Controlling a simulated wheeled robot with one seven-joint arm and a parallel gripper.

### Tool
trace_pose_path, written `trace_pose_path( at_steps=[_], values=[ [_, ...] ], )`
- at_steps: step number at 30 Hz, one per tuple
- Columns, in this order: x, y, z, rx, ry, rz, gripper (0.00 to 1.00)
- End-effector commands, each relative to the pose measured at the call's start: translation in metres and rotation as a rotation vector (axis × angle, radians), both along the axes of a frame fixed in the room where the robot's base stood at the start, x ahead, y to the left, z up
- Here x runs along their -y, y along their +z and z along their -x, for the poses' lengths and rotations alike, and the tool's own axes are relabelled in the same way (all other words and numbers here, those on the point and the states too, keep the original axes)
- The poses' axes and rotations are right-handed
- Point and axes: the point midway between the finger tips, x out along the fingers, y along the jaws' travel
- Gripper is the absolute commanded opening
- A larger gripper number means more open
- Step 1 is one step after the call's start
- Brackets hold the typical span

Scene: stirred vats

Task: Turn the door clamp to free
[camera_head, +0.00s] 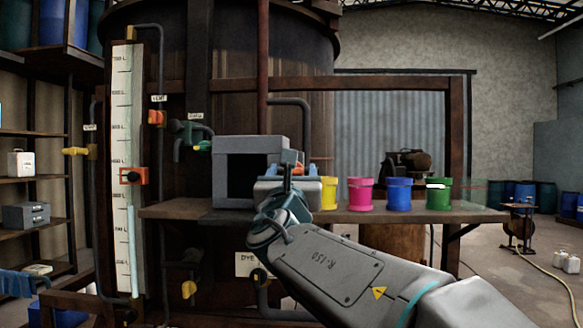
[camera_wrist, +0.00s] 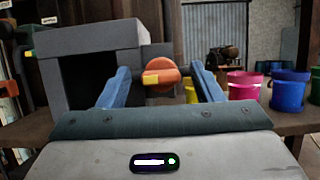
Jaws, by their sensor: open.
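The door clamp (camera_wrist: 166,70) is a round orange knob with a yellow-tipped lever pointing left in the wrist view. It sits at the right side of a grey box (camera_wrist: 88,38) with a dark open front. In the head view the box (camera_head: 264,145) stands on the bench, and a bit of orange (camera_head: 299,168) shows just behind my gripper. My gripper (camera_wrist: 160,72) is open, its two blue fingers on either side of the clamp with gaps. It also shows in the head view (camera_head: 288,172), at the box's right front. Whether the fingers touch the clamp cannot be told.
Yellow (camera_head: 328,193), pink (camera_head: 360,194), blue (camera_head: 399,195) and green (camera_head: 439,194) pots stand on the bench (camera_head: 480,213) right of the box. A tall level gauge (camera_head: 121,150) and valves stand at the left. A big vat (camera_head: 230,60) rises behind.

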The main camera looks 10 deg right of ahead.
Motion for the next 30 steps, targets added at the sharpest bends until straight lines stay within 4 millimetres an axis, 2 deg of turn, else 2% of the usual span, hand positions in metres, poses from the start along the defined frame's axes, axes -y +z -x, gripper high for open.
trace_pose_path(
  at_steps=[8,9,12,14,23,30],
  values=[
    [0.0008,0.0007,-0.0019,0.000,0.000,0.000,0.60],
    [0.0008,0.0007,-0.0019,0.000,0.000,0.000,0.57],
    [0.0008,0.0006,-0.0019,0.000,0.000,0.000,0.29],
    [0.0007,0.0006,-0.0019,0.000,0.000,0.000,0.15],
    [0.0002,-0.0005,-0.0019,0.008,0.000,-0.020,0.15],
    [0.0000,-0.0034,-0.0025,0.041,0.000,-0.128,0.15]
  ],
)
